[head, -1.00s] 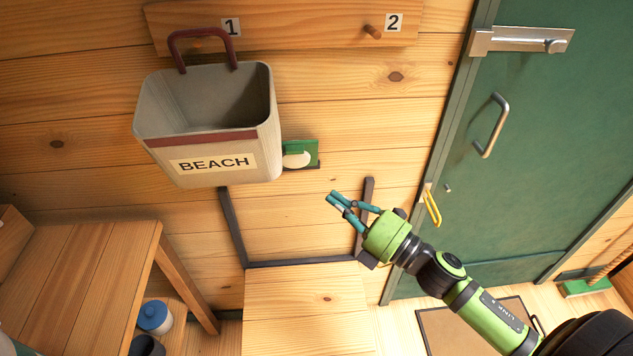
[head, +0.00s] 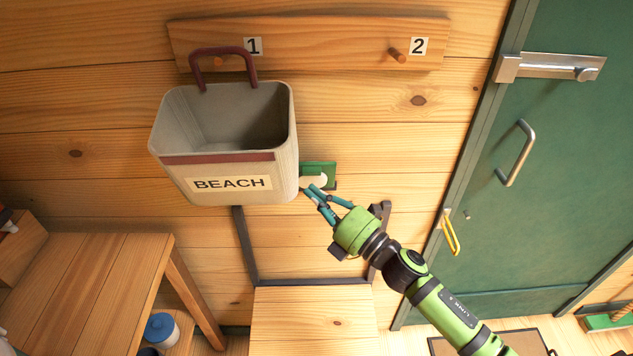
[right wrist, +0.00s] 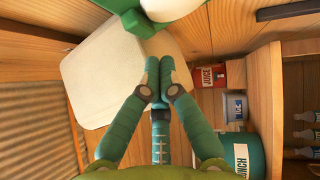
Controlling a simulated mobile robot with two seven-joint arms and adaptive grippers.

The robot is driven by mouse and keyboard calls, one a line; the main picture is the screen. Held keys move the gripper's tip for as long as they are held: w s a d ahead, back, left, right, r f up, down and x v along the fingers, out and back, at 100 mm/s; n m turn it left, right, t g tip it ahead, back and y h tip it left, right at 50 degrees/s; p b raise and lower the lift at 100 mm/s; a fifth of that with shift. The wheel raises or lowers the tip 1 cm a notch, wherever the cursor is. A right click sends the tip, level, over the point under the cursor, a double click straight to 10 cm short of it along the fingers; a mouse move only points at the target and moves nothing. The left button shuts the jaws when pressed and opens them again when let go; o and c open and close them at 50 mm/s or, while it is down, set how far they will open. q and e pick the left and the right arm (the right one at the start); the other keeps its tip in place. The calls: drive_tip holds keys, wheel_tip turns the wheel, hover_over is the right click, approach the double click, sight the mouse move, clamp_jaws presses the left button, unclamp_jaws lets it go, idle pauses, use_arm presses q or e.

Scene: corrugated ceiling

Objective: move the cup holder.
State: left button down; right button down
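Nothing is clearly marked as a cup holder. A green bracket (head: 321,170) with a pale rounded piece (head: 315,182) is on the wood wall, low right of a grey BEACH basket (head: 232,184), which partly hides it. My right gripper (head: 312,190) has its fingertips at the pale piece in the head view; I cannot tell whether they touch it. In the right wrist view its teal fingertips (right wrist: 159,65) meet, with no object seen between them, just below a green part (right wrist: 135,22). The basket's pale underside (right wrist: 92,72) lies left of the fingers. My left gripper is out of view.
The basket hangs from a peg by label 1; peg 2 (head: 397,55) is bare. A wooden bench (head: 85,285) stands at left. A green door (head: 560,200) is at right. The right wrist view shows a teal tin (right wrist: 240,152) and small boxes on shelves.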

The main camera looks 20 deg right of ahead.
drive_tip(key=shift+w+d+r, duration=0.1)
drive_tip(key=shift+w+d, duration=0.05)
drive_tip(key=shift+w, duration=0.25)
drive_tip(key=shift+w+d+r, duration=0.1)
drive_tip(key=shift+w, duration=0.3)
